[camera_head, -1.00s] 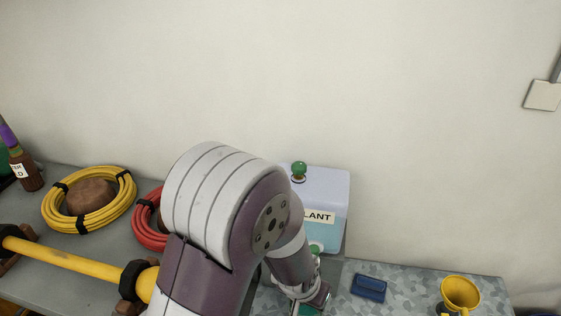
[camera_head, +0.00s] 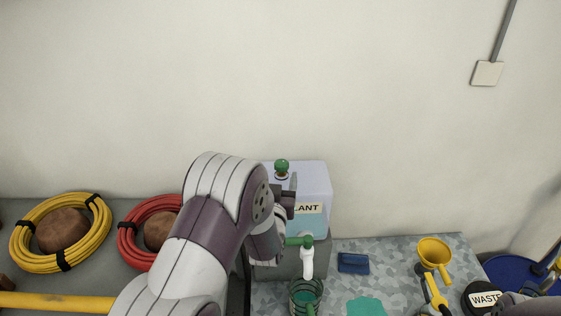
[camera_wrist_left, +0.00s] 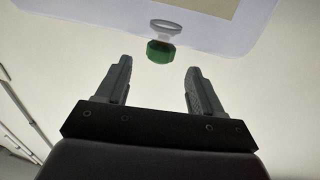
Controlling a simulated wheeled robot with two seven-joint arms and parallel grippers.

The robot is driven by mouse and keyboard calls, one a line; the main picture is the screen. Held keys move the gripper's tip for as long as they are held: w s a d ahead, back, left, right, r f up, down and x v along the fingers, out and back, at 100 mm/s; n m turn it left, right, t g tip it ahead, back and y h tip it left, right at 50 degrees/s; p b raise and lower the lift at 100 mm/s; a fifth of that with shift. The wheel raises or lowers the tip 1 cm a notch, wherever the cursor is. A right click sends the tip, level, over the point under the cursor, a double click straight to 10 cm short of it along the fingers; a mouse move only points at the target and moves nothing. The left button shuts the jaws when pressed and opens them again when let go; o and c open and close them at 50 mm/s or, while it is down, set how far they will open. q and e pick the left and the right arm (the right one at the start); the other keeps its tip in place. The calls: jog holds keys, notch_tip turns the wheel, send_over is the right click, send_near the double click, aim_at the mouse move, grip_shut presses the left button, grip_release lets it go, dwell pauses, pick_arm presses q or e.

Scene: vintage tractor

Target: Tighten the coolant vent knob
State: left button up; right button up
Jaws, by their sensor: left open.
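The coolant vent knob (camera_head: 282,166) is a green knob on a metal collar on top of the pale coolant tank (camera_head: 313,178). In the left wrist view the knob (camera_wrist_left: 160,51) shows beyond the fingertips, roughly centred between them and apart from both. My left gripper (camera_head: 289,184) is open and empty at the upper front of the tank, just below the knob in the head view. My left arm hides the tank's left side and part of its label. The left gripper (camera_wrist_left: 158,78) shows both fingers apart in the wrist view.
Below the tank are a green-handled tap (camera_head: 306,258) and a green container (camera_head: 305,296). A blue block (camera_head: 353,263), a teal puddle (camera_head: 366,307) and a yellow funnel (camera_head: 434,252) lie to the right. Yellow (camera_head: 28,255) and red (camera_head: 127,246) coils lie left. The wall is behind.

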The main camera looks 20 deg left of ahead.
aim_at(280, 169)
pick_arm(q)
jog(key=p+x, duration=0.1)
jog(key=x, duration=0.3)
jog(key=shift+w+a+r, duration=0.1)
jog(key=shift+w+a, duration=0.05)
jog(key=shift+a, duration=0.05)
jog(key=shift+w+d+p, duration=0.2)
jog(key=shift+w+p, duration=0.1)
jog(key=shift+w, duration=0.25)
jog(key=shift+s+a, duration=0.1)
jog(key=shift+a, duration=0.05)
jog(key=shift+s+a, duration=0.1)
jog(key=shift+c, duration=1.2)
jog(key=c, duration=0.8)
